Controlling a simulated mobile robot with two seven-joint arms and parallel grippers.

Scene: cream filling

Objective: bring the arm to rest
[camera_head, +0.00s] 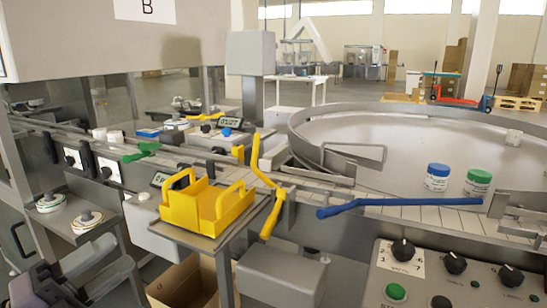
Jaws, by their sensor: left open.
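My left gripper (112,262) is in the lower left corner. It is grey, and its fingers are apart with nothing seen between them. It is in front of the machine, to the left of the cardboard box and below the two small round dials. Part of it is cut off by the picture's edge. My right gripper is not in view.
A yellow handled tray (205,212) sits on a small shelf of the machine. An open cardboard box (185,285) stands below it. A blue lever (400,202) and a yellow lever (272,215) cross the conveyor. A blue-lidded jar (437,178) and a green-lidded jar (477,183) stand on the round table (400,140). A control panel (440,275) is at lower right.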

